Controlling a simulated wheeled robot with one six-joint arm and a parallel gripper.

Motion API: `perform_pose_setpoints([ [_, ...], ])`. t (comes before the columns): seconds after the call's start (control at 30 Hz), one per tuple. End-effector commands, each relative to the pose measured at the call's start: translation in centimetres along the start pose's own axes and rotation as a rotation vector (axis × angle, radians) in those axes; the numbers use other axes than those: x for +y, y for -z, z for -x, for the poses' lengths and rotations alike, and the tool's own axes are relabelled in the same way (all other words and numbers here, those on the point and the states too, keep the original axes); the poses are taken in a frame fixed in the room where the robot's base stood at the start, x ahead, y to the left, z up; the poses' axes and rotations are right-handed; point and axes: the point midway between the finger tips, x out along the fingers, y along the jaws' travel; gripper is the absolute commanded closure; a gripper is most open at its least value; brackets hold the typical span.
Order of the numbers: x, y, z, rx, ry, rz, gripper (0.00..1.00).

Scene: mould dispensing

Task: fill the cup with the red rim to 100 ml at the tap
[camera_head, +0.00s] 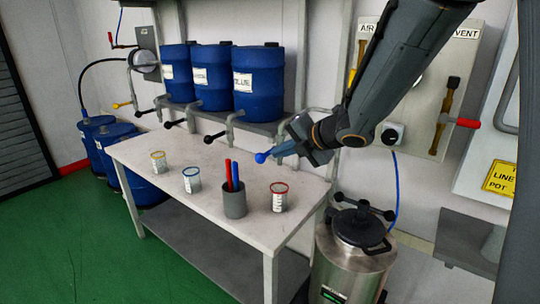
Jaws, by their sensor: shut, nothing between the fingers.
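The cup with the red rim (279,199) stands upright on the white table (215,150), near its right end. It is clear with a white label; its fill level is too small to read. A lever with a blue ball knob (261,158) sticks out above and to the left of the cup. My gripper (284,151) is shut and empty at the lever, just right of the knob. I cannot tell whether it touches the lever. The gripper and arm hide the tap body and spout behind them.
A cup with a yellow rim (158,164) and one with a blue rim (192,182) stand to the left. A grey holder (234,204) with red and blue sticks stands beside the red-rimmed cup. Blue drums (257,82) stand behind black-knobbed taps (209,139). A steel pot (352,262) stands right.

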Motion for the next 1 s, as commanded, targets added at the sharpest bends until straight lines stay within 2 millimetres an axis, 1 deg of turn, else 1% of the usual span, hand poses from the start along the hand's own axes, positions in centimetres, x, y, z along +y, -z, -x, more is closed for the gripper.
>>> perform_pose_setpoints([
  [0.03, -0.1, 0.1, -1.0, 0.003, 0.002, 0.0, 1.0],
  [0.2, 0.0, 0.1, -3.3, 0.002, 0.002, 0.0, 1.0],
  [0.4, 0.0, 0.0, -4.8, 0.001, 0.001, 0.0, 1.0],
  [0.57, 0.0, 0.0, -5.2, 0.0, 0.001, 0.001, 1.0],
  [1.0, -0.2, -0.1, -5.2, -0.006, 0.001, 0.002, 1.0],
])
